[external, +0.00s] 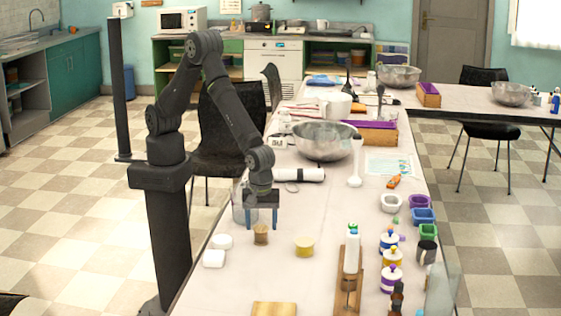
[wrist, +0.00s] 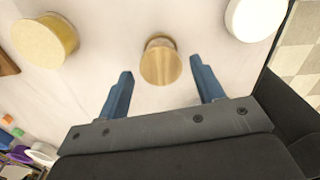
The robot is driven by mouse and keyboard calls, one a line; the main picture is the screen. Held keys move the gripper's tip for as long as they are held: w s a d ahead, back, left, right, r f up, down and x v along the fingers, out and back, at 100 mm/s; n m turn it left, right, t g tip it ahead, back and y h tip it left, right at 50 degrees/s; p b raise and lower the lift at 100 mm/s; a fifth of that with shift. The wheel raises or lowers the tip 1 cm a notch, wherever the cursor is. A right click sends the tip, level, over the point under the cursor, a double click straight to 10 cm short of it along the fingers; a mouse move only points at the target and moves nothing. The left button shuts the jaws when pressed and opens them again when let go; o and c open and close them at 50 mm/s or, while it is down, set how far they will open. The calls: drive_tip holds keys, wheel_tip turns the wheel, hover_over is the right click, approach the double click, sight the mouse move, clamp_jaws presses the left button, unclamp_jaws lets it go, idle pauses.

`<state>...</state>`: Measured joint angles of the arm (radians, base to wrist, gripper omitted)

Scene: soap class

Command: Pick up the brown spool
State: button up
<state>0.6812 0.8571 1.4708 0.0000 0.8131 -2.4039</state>
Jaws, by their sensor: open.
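The brown spool (external: 261,235) stands upright on the near left part of the table in the external view. In the wrist view the brown spool (wrist: 161,63) is at the top middle, beyond and between the lines of the two blue fingertips. My gripper (external: 262,217) is open and empty, with its blue fingers pointing down close to the spool. In the wrist view my gripper (wrist: 163,80) has its fingers wide apart, with the spool's round top showing between the tips.
A yellow round container (external: 304,246) stands right of the spool. White round pieces (external: 214,258) lie to its left. A clear jar (external: 240,208) stands close behind my gripper. A wooden block (external: 274,308) lies at the front.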

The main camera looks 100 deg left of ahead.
sight(261, 227)
wheel_tip(261, 227, down, 4)
drive_tip(key=shift+s, duration=0.1)
drive_tip(key=shift+c, duration=0.3)
drive_tip(key=c, duration=0.8)
drive_tip(key=shift+c, duration=0.2)
drive_tip(key=shift+r, duration=0.15)
